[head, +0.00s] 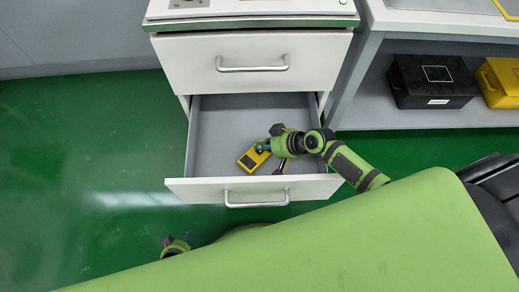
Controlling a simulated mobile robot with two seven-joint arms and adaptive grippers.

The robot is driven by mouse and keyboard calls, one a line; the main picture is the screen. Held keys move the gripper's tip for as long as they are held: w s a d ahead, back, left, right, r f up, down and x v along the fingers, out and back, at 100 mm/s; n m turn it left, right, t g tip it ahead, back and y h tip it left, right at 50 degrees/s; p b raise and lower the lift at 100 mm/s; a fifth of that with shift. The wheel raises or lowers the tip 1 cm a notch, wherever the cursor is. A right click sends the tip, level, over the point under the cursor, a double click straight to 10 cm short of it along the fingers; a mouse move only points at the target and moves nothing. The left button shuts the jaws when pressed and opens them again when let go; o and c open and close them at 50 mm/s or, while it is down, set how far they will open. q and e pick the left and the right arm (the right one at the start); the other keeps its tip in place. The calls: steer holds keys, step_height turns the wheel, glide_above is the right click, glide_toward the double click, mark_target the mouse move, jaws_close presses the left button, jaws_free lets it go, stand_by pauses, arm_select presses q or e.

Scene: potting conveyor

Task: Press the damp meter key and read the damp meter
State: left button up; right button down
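The damp meter, as I take it, is a yellow handheld device (250,160) with a dark face. It lies tilted on the floor of the open lower drawer (219,134). My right gripper (262,147) reaches into the drawer from the right. Its fingertips are at the upper right end of the meter and cover part of it. I cannot tell whether they touch it, or whether the fingers are open or shut. The key and any reading are too small to make out.
The upper drawer (200,65) is shut above the open one. The open drawer's front panel (200,189) has a bar handle (257,204). A black box (432,82) and a yellow box (500,82) stand on a shelf at the right. Green floor at the left is clear.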

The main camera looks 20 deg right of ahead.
steer(key=shift+f+b, duration=0.35)
steer(key=shift+f, duration=0.05)
stand_by(0.6)
steer(key=shift+r, duration=0.1)
steer(key=shift+r+p, duration=0.75)
steer(key=shift+p, duration=0.1)
step_height(320, 180, up, 5)
steer(key=p, duration=0.4)
steer(key=shift+p, duration=0.35)
stand_by(0.5)
